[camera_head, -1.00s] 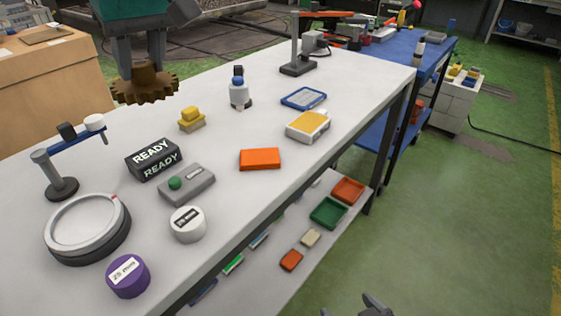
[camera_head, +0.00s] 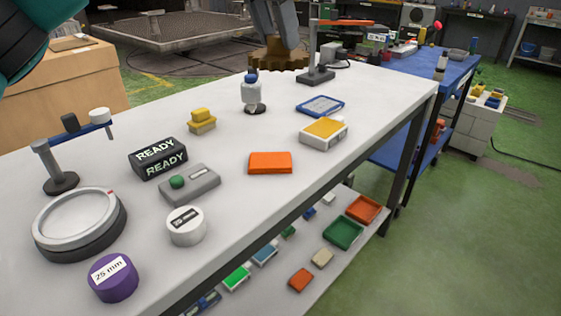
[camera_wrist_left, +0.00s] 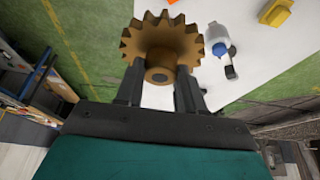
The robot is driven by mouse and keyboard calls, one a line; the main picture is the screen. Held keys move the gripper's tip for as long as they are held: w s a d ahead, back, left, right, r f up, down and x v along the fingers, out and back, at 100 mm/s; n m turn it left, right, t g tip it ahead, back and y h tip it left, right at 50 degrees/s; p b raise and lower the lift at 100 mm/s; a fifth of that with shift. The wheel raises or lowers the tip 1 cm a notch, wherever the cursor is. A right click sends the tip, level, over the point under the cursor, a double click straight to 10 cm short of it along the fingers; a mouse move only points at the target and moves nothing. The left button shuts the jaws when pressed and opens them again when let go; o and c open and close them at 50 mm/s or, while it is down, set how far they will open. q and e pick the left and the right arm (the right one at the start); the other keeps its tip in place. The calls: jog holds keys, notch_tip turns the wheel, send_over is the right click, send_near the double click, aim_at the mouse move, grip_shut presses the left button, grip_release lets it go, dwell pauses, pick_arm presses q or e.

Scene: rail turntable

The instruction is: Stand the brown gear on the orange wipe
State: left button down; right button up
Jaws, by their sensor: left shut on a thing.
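The brown gear (camera_head: 278,58) is held above the far part of the white table, near the top of the head view. My left gripper (camera_head: 275,40) is shut on it from above; in the left wrist view the fingers (camera_wrist_left: 158,82) sit either side of the gear's hub, and its toothed disc (camera_wrist_left: 160,42) shows beyond them. The orange wipe (camera_head: 270,163) lies flat on the table near its front edge, with nothing on it. The gear is apart from the wipe, farther back. My right gripper is not in view.
A white bottle with a blue cap (camera_head: 252,92) stands left of and below the gear in the head view. A lamp-like stand (camera_head: 316,72) is close on its right. A blue-framed tray (camera_head: 320,106) and a yellow-topped box (camera_head: 324,132) lie right of the wipe.

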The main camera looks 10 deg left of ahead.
pick_arm(q)
jog(key=shift+d+f, duration=0.1)
jog(key=shift+f, duration=0.25)
jog(key=shift+f+b, duration=2.35)
jog(key=shift+f, duration=7.15)
jog(key=shift+f, duration=0.15)
jog(key=c, duration=0.7)
grip_release()
jog(key=shift+f, duration=0.1)
jog(key=shift+r, duration=0.4)
jog(key=p+v, duration=0.2)
jog(key=v, duration=0.9)
jog(key=shift+s+r, duration=0.1)
jog(key=shift+r, duration=0.1)
